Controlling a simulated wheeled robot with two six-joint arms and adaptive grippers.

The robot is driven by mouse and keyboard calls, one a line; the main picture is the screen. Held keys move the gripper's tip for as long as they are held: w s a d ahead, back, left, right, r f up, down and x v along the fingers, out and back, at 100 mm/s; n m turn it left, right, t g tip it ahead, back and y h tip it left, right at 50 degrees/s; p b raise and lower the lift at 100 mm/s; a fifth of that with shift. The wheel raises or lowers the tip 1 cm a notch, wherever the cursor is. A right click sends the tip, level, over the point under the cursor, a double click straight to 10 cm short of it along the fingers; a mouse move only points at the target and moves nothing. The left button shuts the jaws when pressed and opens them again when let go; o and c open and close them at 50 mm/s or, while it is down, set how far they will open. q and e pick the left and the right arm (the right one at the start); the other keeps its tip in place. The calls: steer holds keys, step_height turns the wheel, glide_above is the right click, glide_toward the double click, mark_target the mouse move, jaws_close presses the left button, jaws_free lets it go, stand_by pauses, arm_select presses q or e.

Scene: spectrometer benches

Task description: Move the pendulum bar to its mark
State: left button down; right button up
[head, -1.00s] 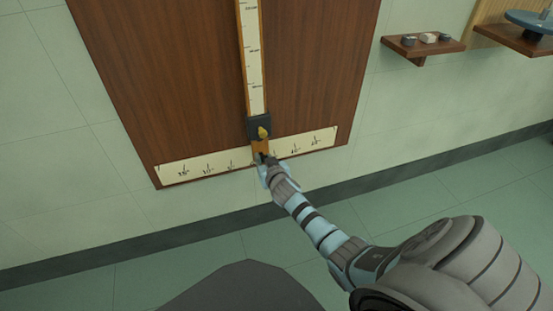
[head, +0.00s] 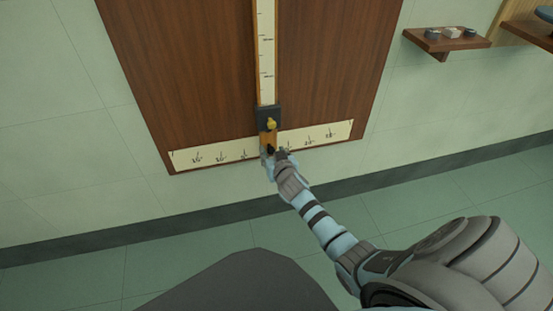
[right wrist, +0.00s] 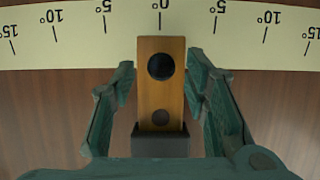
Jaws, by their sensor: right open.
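The pendulum bar (head: 266,55) is a long wooden bar with a pale scale strip, hanging nearly upright on the brown board (head: 190,70). The bar's wooden tip also shows in the right wrist view (right wrist: 161,100), with a black round spot, close to the 0 mark of the angle scale (right wrist: 70,35). My right gripper (head: 269,154) is at this tip. In the right wrist view its green fingers (right wrist: 161,82) stand open on both sides of the tip, with small gaps. My left gripper is not in view.
The angle scale (head: 215,156) runs along the board's lower edge. A small wooden shelf (head: 447,44) with several small weights is on the wall at right, with another shelf (head: 530,34) beside it. The floor (head: 180,268) below looks clear.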

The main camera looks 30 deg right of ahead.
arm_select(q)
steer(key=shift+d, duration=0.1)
arm_select(e)
steer(key=v, duration=1)
steer(key=shift+s, duration=0.35)
steer(key=shift+a, duration=0.15)
